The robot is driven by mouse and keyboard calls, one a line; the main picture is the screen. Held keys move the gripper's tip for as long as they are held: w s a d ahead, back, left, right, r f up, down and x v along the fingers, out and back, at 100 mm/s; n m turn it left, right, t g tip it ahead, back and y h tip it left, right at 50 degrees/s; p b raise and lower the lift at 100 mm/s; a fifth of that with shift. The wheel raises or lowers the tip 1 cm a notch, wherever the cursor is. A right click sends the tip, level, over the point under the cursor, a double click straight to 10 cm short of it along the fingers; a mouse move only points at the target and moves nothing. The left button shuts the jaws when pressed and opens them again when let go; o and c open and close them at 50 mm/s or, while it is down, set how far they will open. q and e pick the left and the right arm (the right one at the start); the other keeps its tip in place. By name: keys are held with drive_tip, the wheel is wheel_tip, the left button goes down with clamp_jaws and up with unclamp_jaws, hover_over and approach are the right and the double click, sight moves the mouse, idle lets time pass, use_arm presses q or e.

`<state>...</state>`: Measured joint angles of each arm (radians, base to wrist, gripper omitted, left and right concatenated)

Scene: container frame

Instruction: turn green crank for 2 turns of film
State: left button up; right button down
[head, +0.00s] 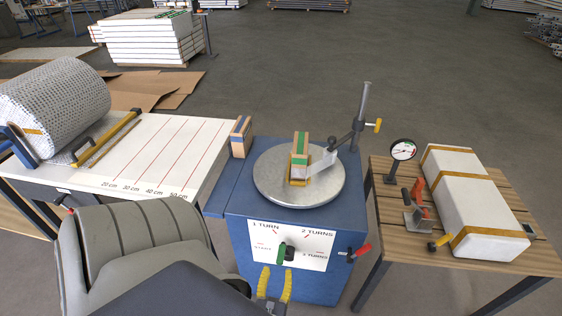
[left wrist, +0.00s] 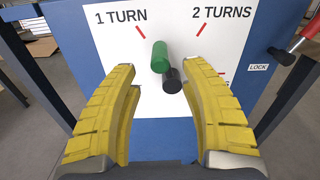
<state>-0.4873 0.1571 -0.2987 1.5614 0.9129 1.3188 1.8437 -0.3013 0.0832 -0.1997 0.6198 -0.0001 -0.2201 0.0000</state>
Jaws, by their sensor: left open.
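The green crank (head: 281,255) is on the white dial panel (head: 312,246) on the front of the blue turntable cabinet (head: 235,228). In the left wrist view the green handle (left wrist: 160,57) is up and left of the black knob (left wrist: 173,80). "1 TURN" and "2 TURNS" marks lie above it. My left gripper (head: 276,272) is open, its yellow fingers pointing at the panel just below the crank. In the left wrist view its fingers (left wrist: 158,72) stand either side of the crank, with visible gaps. My right gripper is out of view.
A red-handled lever (head: 361,250), labelled LOCK, sits right of the panel. A wrapped box (head: 300,146) stands on the round turntable (head: 262,182) above. A white measuring table (head: 150,150) is at left, a slatted wooden table (head: 385,217) at right.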

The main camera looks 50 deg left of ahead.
sight(281, 255)
use_arm(q)
drive_tip(key=x, duration=0.7)
drive_tip(key=shift+a, duration=0.1)
clamp_jaws()
idle(0.4)
